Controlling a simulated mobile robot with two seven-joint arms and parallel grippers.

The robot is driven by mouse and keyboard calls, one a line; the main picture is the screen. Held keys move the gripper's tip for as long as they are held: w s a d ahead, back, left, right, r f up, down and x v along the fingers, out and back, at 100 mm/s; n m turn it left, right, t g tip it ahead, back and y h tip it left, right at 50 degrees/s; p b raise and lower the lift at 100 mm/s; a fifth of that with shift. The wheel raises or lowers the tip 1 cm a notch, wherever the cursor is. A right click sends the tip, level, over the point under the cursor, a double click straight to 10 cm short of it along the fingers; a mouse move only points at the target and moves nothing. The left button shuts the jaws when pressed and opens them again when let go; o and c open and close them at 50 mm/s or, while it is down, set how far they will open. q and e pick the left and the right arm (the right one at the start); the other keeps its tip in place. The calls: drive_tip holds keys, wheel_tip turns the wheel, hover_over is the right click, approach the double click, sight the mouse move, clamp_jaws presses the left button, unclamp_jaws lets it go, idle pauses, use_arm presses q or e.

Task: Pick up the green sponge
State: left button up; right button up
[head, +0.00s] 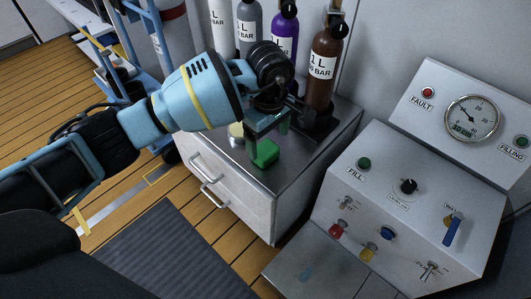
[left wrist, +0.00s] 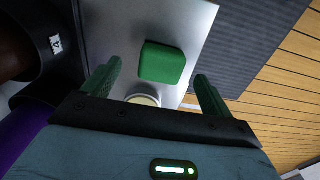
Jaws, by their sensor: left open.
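The green sponge (head: 265,154) lies on the grey top of a low drawer cabinet (head: 240,181). In the left wrist view the sponge (left wrist: 162,62) shows as a rounded green block ahead of and between the fingers. My left gripper (head: 268,133) is just above the sponge, pointing down. In the left wrist view its two green fingers (left wrist: 158,84) are spread apart with nothing between them. Whether a fingertip touches the sponge cannot be told. My right gripper is not in view.
A small pale round tin (left wrist: 143,99) sits beside the sponge. Several bottles, one brown (head: 326,66) and one purple (head: 284,35), stand at the back of the cabinet. A grey fill panel (head: 400,200) with knobs and a gauge (head: 471,119) is to the right.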

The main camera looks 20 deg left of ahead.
sight(266, 149)
use_arm(q)
drive_tip(key=f, duration=0.1)
drive_tip(key=f+b, duration=0.1)
drive_tip(key=f, duration=0.1)
drive_tip(key=f+b, duration=0.1)
drive_tip(key=f, duration=0.1)
drive_tip(key=shift+s+a+f, duration=0.1)
drive_tip(key=shift+a, duration=0.2)
drive_tip(key=shift+c, duration=0.6)
drive_tip(key=c, duration=0.9)
